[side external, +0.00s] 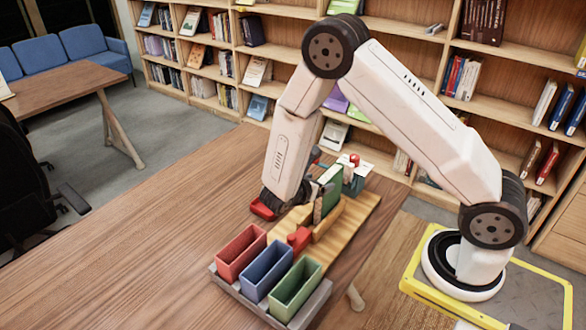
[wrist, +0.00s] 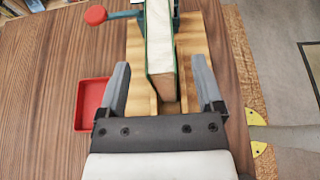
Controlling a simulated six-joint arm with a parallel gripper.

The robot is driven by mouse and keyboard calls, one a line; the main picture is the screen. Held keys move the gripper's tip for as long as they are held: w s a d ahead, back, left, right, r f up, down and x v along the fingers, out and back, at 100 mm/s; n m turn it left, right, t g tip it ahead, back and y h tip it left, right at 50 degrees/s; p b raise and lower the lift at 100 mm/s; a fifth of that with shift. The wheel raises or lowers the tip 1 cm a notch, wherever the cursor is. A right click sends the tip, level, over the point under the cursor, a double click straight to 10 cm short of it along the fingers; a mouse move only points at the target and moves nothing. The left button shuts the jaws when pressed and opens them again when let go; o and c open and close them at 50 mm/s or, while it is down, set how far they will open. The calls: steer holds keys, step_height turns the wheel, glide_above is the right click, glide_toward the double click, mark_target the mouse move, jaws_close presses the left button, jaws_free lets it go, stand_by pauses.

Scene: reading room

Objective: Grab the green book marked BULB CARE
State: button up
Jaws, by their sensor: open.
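The green book (side external: 328,188) stands upright in a wooden holder (side external: 352,215) on the table. In the wrist view the book (wrist: 160,35) shows its cream page edge between green covers. No title can be read on it. My gripper (wrist: 160,64) is open and empty, with one finger to each side of the book's near end in the wrist view. Gaps show between the fingers and the covers. I cannot tell how deep the fingers reach. In the side view my wrist partly hides the fingers beside the book.
A red tray (wrist: 92,103) lies left of the holder. A device with a red knob (wrist: 96,15) stands at the book's far end. Red, blue and green bins (side external: 296,287) stand in front of the holder. The table's left side (side external: 130,220) is clear.

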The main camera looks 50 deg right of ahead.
mark_target(326, 179)
steer(key=shift+x, duration=2.55)
steer(key=shift+c, duration=0.2)
jaws_close()
